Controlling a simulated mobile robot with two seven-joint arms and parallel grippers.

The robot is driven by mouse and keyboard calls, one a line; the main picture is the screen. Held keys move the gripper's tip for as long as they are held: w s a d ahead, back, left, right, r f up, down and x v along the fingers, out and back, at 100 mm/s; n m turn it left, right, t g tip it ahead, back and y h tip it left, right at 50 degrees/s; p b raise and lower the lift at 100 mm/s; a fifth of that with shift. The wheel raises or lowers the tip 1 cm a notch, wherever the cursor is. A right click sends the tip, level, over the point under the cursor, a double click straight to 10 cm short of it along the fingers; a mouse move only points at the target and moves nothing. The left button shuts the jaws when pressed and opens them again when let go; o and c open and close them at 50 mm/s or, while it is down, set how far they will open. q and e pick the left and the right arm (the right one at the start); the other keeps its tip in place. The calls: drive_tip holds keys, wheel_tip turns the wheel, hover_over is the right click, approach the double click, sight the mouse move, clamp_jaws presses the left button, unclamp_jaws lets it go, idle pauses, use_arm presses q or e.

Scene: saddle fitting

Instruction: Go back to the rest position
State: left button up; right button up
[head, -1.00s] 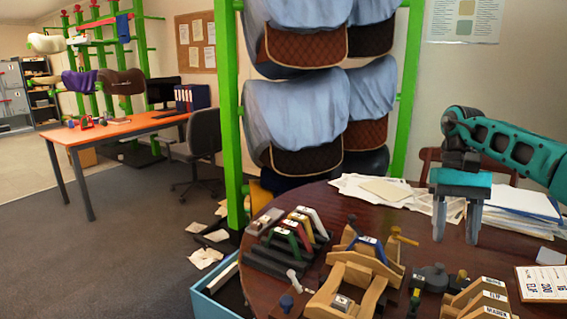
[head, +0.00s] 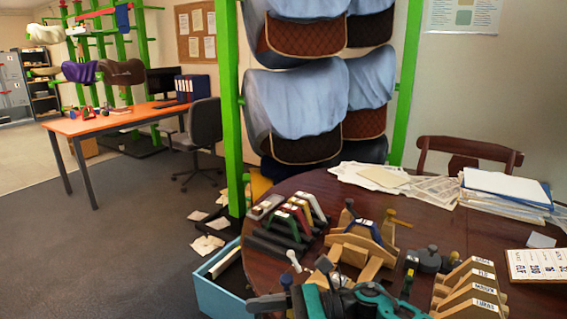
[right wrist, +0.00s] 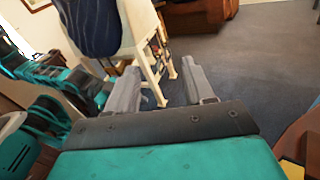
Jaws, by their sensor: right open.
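My right gripper (right wrist: 160,70) is open in the right wrist view, its two grey fingers apart with nothing between them. Behind the fingers are carpet and the pale legs of a stand (right wrist: 153,85). My left gripper is in neither view.
A wooden saddle frame (head: 358,247), coloured gauges (head: 295,217) and labelled wooden blocks (head: 470,290) stand on the table. Papers (head: 400,182) lie at its back. A blue box (head: 215,290) stands on the floor to the left. Open carpet (head: 120,250) lies farther left.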

drive_tip(key=s+d+f+n+t+h, duration=0.6)
drive_tip(key=s+d+f+n+h, duration=0.1)
drive_tip(key=d+f+n, duration=0.2)
drive_tip(key=s+d+f+n+t+h, duration=0.6)
drive_tip(key=s+d+f+n+h, duration=0.1)
drive_tip(key=d+n, duration=0.4)
wheel_tip(320, 180, down, 2)
drive_tip(key=shift+s+d+f+n+h, duration=0.1)
drive_tip(key=shift+s+d+n+h, duration=0.3)
drive_tip(key=shift+d+h, duration=0.3)
drive_tip(key=shift+c, duration=0.4)
